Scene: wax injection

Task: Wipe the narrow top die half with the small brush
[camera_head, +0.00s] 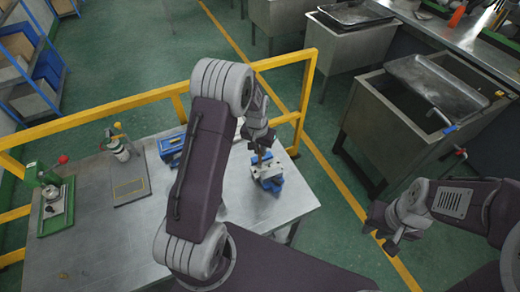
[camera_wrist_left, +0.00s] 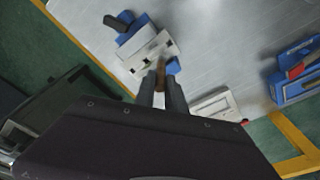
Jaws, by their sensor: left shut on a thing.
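My left gripper (camera_head: 262,143) is over the right part of the metal table, shut on a thin brown piece that looks like the small brush (camera_wrist_left: 160,76). In the left wrist view, its fingers (camera_wrist_left: 161,92) point at a pale die block (camera_wrist_left: 142,58) with dark holes, set among blue parts. The brush tip is at or just above the block's near edge; I cannot tell whether they touch. The block also shows below the gripper in the head view (camera_head: 268,172). Which die half it is, I cannot tell. My right gripper (camera_head: 392,236) hangs clear of the table, its opening unclear.
A blue box (camera_head: 170,148), a grey plate (camera_head: 130,187) and a green-based device (camera_head: 55,205) stand on the table's left. A yellow rail (camera_head: 130,102) runs behind. Metal sinks (camera_head: 410,130) stand to the right. The table's front middle is bare.

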